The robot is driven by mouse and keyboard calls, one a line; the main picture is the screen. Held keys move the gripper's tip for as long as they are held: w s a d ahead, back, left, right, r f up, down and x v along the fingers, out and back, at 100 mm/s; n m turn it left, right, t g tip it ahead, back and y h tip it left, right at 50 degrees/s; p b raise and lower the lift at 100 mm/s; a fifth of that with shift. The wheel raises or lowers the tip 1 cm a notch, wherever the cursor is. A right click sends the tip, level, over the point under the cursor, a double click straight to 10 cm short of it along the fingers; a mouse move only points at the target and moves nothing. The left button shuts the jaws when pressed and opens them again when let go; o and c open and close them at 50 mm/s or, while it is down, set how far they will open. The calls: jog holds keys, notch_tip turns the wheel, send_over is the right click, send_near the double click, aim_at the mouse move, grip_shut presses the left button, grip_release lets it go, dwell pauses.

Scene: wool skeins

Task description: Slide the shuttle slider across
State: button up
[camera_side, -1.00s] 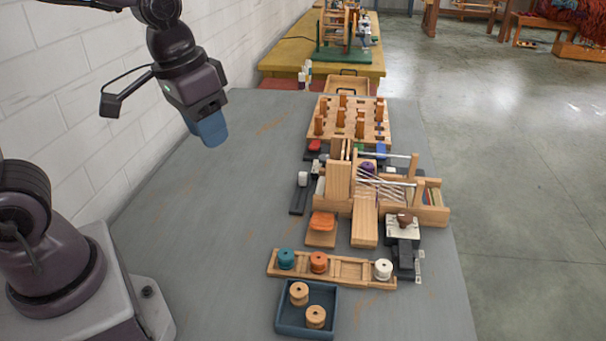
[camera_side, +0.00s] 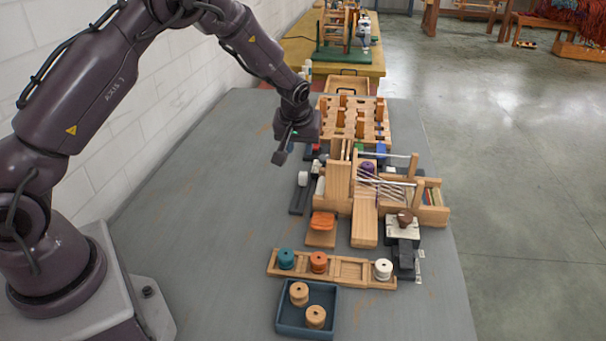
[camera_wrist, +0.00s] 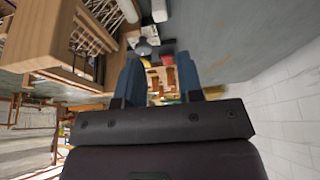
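In the side view, a dark rail with a white block (camera_side: 303,179) lies left of the wooden loom (camera_side: 340,185); I take this as the shuttle slider, though I cannot be sure. The white block sits toward the rail's far end. My gripper (camera_side: 304,143) is above the table just beyond the rail, near the loom's far left corner, its fingers mostly hidden there. In the wrist view, the two blue fingers of my gripper (camera_wrist: 158,67) stand apart with no object held between them. The loom (camera_wrist: 50,35) fills the upper left there.
The wooden peg rack (camera_side: 378,135) stands beyond the loom. Nearer are a block with an orange pad (camera_side: 321,228), a wooden spool rail (camera_side: 350,270) and a blue tray (camera_side: 283,323) with two spools. The table's left side (camera_side: 215,210) is clear.

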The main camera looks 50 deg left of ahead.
aim_at(303, 173)
jog(key=x, duration=1.2)
jog(key=shift+f, duration=0.2)
jog(key=shift+a, duration=0.1)
grip_shut()
